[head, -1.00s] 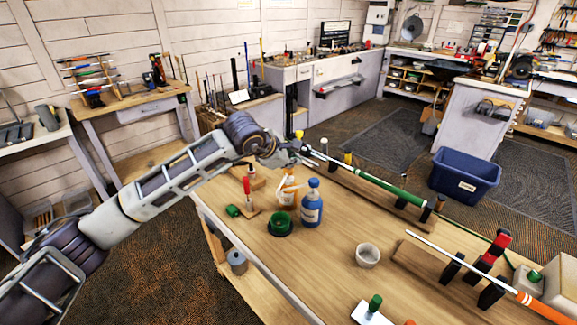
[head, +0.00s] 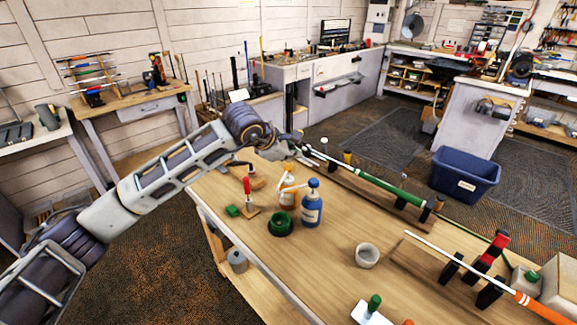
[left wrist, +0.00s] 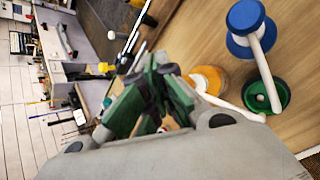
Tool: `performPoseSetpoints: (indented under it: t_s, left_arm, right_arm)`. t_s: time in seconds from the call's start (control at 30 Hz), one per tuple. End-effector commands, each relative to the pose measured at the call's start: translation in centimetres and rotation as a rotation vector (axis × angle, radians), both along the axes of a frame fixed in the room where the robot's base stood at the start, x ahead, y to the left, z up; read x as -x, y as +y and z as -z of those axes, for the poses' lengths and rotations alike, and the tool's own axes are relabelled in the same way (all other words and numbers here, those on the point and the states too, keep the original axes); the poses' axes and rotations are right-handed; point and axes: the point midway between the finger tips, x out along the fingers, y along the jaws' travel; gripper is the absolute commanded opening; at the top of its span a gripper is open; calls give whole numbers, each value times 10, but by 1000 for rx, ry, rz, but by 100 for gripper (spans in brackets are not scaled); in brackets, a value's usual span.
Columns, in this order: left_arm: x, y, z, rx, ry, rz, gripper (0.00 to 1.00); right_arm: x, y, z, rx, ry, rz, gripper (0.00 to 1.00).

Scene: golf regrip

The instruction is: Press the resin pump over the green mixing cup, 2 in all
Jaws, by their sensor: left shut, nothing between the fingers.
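A blue pump bottle (head: 311,210) with a white label and white spout stands upright on the bench. The labels are too small to read, so I cannot tell which holds resin. The green mixing cup (head: 281,224) stands in front of both. In the left wrist view the blue pump head (left wrist: 245,18) has its white spout reaching over the green cup (left wrist: 276,94). My left gripper (head: 304,157) is shut and empty, above and behind the amber bottle (left wrist: 208,80). My right gripper is not in view.
A rack with a green-gripped club (head: 385,190) lies behind the bottles. A red-handled tool (head: 247,190) stands left of the cup. A small white cup (head: 367,255) and a clamped orange-gripped club (head: 530,303) are to the right.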

Motion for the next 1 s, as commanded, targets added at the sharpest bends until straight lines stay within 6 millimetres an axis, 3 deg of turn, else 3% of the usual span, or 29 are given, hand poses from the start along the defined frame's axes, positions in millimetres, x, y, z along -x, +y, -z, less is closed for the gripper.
performPoseSetpoints:
  t_s: [0.27, 1.0]
  left_arm:
    - [0, 0, -4, 1, -1, 0, 0]
    - [0, 0, -47, 2, -2, 0, 0]
  right_arm:
    - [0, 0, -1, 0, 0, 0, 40]
    - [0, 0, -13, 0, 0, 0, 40]
